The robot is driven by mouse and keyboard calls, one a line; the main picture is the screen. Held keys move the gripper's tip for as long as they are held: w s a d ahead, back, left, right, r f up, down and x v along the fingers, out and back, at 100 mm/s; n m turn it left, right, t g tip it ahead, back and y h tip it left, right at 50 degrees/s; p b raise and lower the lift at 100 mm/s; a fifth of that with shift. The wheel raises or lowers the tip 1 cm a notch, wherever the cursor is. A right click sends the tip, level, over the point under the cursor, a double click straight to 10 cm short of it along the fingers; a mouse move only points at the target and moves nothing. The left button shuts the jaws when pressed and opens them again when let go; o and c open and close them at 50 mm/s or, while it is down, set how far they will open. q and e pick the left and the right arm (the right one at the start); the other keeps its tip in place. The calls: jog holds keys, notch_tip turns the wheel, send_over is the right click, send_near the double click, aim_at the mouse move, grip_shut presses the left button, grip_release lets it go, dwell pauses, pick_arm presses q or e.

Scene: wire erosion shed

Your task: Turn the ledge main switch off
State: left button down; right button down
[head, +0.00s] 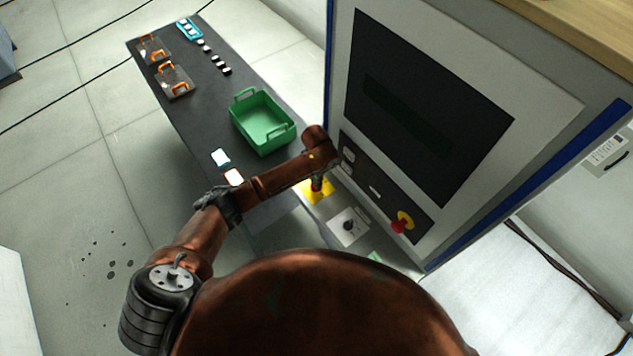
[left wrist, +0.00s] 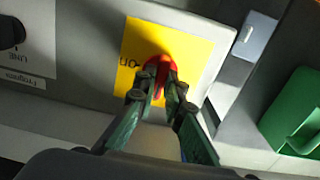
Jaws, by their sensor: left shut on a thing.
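The ledge main switch is a red rotary knob (head: 316,186) on a yellow plate (head: 327,196) on the ledge below the machine panel. In the left wrist view the knob (left wrist: 157,66) sits at the middle of the plate (left wrist: 195,50), with "ON" lettering to its left. My left gripper (head: 318,178) reaches down over it. In the left wrist view its fingers (left wrist: 161,84) are shut on the knob's grip, hiding part of it. The lower part of the plate is behind the fingers. My right gripper is not in view.
A second switch with a black knob (head: 348,225) sits on a white plate beside it. A red emergency button (head: 402,222) is on the machine panel. A green crate (head: 263,124) stands on the dark table (head: 200,110), with white cards near its edge.

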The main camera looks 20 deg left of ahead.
pick_arm(q)
jog(key=c, duration=2)
grip_release()
notch_tip(320, 180, up, 12)
jog(key=shift+s, duration=0.1)
